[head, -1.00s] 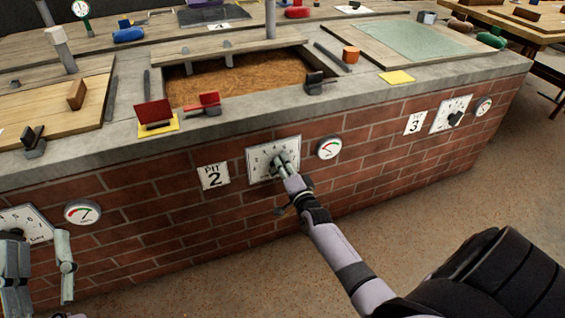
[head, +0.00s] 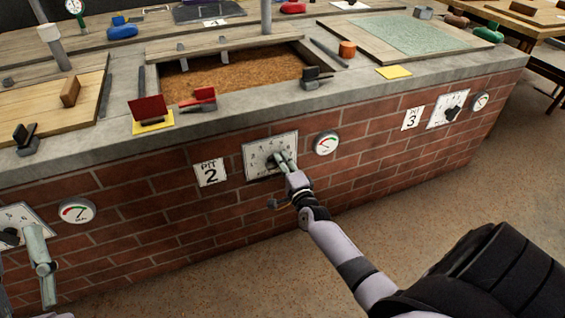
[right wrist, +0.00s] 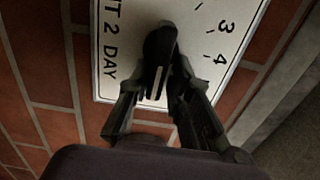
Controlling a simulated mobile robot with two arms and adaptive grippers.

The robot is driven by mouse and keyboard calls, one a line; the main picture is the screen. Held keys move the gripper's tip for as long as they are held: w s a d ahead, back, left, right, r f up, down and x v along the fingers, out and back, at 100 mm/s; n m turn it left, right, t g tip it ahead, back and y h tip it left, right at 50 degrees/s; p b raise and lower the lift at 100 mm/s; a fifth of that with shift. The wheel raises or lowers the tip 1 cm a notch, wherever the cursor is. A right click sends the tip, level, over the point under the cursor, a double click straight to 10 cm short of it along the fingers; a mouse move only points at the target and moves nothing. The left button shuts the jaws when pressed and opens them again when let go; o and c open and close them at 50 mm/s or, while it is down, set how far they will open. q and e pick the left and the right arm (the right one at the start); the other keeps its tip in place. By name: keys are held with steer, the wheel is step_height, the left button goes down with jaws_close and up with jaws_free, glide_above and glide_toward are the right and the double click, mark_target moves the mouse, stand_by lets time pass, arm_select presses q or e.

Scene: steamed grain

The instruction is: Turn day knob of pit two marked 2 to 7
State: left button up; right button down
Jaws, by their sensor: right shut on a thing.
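The pit two day dial (head: 256,150) is a white plate with numbers on the brick front, right of the "PIT 2" sign (head: 210,173). My right gripper (head: 282,160) is shut on its dark day knob (right wrist: 160,55). In the right wrist view the gripper's fingers (right wrist: 165,85) stand on both sides of the knob. A white line shows on the knob and points down in that picture, near the "2 DAY" lettering. The numbers 3 and 4 are readable there; other numbers are hidden. My left gripper (head: 40,258) is at the lower left, in front of another dial (head: 22,216); its jaw opening is unclear.
A round gauge (head: 326,143) sits just right of the pit two dial. The "PIT 3" sign (head: 412,119) and its dial (head: 437,112) are farther right. The floor in front is clear.

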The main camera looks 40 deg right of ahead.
steer(key=shift+s+a+f, duration=0.1)
steer(key=shift+s+f, duration=0.05)
steer(key=shift+f, duration=0.4)
steer(key=c, duration=1.7)
jaws_free()
steer(key=shift+o, duration=0.3)
steer(key=shift+r, duration=0.15)
steer(key=v, duration=1.1)
steer(key=shift+s, duration=0.4)
steer(key=shift+a+r, duration=0.1)
steer(key=shift+r, duration=0.1)
